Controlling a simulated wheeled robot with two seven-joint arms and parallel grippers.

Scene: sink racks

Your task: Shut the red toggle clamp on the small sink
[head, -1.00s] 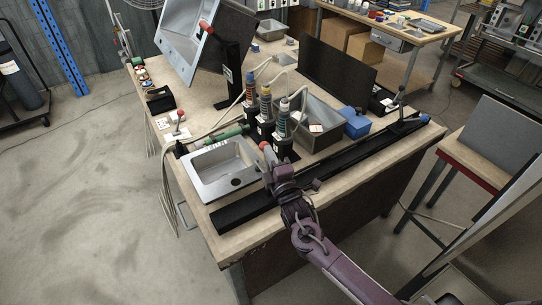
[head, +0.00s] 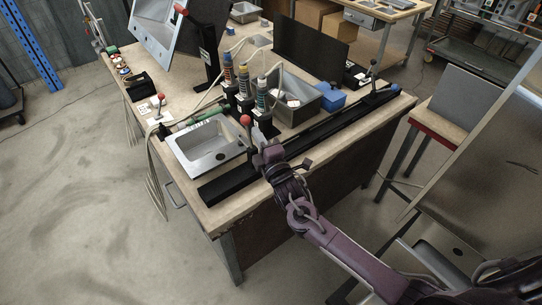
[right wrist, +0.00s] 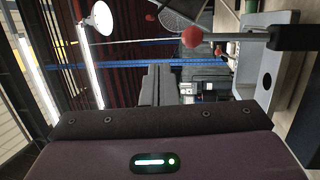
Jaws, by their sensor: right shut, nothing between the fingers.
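The small sink (head: 207,149) lies at the near left corner of the bench. My right gripper (head: 259,149) is shut and empty, just right of and below the near knob in the head view; contact cannot be told. My left gripper is not in view.
Bottles (head: 244,82) stand behind the clamp. A grey basin (head: 292,98) and blue box (head: 331,97) are farther right. A long black rail (head: 325,131) runs along the bench's near edge. A large tilted sink (head: 154,25) stands at the back.

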